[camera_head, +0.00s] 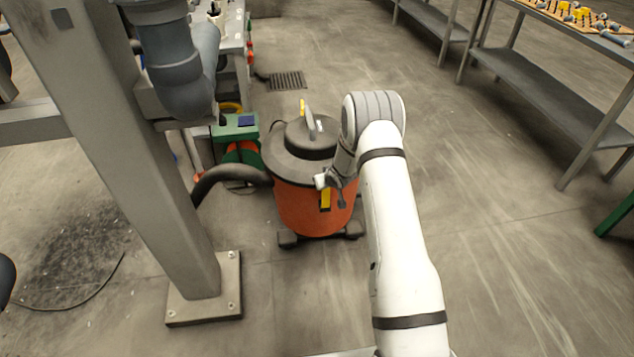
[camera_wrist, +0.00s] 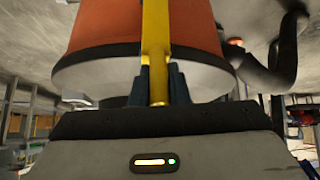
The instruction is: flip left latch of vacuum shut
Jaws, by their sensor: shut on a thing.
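The vacuum (camera_head: 300,205) has an orange drum, a dark grey lid and dark feet. A yellow latch (camera_head: 325,199) shows on the drum's near side, partly covered by my gripper (camera_head: 332,183). In the wrist view the drum (camera_wrist: 105,22) fills the top, and the yellow latch (camera_wrist: 156,35) runs down as a narrow strip between my two dark fingers. My gripper (camera_wrist: 160,86) is shut on this latch. A second yellow latch (camera_head: 302,106) shows at the lid's far side. Whether the held latch is fully seated is hidden.
A dark hose (camera_head: 225,173) leaves the vacuum's left side. A grey steel post (camera_head: 150,165) with a bolted foot plate (camera_head: 205,290) stands to the left. A green machine (camera_head: 237,127) is behind the hose. A shelved bench (camera_head: 540,85) stands at right; the floor between is clear.

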